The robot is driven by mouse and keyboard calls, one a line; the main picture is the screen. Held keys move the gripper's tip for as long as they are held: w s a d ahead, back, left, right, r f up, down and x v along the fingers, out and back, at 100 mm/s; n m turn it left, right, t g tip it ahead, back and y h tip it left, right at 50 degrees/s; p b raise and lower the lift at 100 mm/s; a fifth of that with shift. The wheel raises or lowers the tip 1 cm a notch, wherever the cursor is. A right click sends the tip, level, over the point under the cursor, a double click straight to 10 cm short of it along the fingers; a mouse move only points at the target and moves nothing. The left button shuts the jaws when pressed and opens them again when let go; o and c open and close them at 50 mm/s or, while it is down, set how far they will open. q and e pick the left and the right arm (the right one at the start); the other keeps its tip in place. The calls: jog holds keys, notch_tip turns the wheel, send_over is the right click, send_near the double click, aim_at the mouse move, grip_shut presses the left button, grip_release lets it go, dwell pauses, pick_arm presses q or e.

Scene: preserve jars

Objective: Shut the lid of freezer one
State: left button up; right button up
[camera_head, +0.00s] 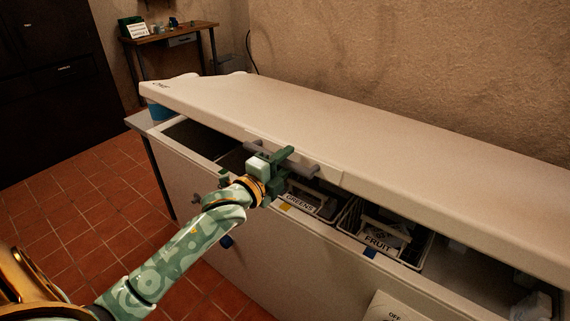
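The long white chest freezer (235,255) stands against the wall. Its lid (350,135) is partly open, tilted up with a gap along the front edge. A grey bar handle (306,170) sits on the lid's front edge. My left gripper (281,167) is at this handle, its green fingers around the bar, and it looks shut on it; the fingertips are partly hidden. My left arm reaches in from the lower left. My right gripper is not in view. No freezer number is readable from here.
Inside the freezer are baskets labelled GREENS (299,203) and FRUIT (378,243). A blue tub (158,112) stands by the far left end. A wooden table (170,35) with small items is at the back, a dark cabinet (50,80) at left. The tiled floor between is clear.

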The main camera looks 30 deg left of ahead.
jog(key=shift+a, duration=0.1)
pick_arm(q)
grip_shut()
notch_tip(320, 180, down, 16)
jog(key=s+b, duration=0.2)
jog(key=b, duration=0.7)
jog(key=shift+s+f, duration=0.15)
jog(key=shift+s, duration=0.05)
grip_release()
jog(key=shift+a, duration=0.1)
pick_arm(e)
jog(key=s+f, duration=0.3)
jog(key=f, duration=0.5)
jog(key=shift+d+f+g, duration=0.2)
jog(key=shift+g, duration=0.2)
pick_arm(q)
jog(key=s+a+p, duration=0.1)
jog(key=s+p, duration=0.2)
jog(key=s, duration=1.3)
jog(key=shift+s, duration=0.15)
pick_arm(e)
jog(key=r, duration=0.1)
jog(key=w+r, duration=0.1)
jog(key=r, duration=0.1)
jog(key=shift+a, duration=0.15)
pick_arm(q)
jog(key=shift+a, duration=0.1)
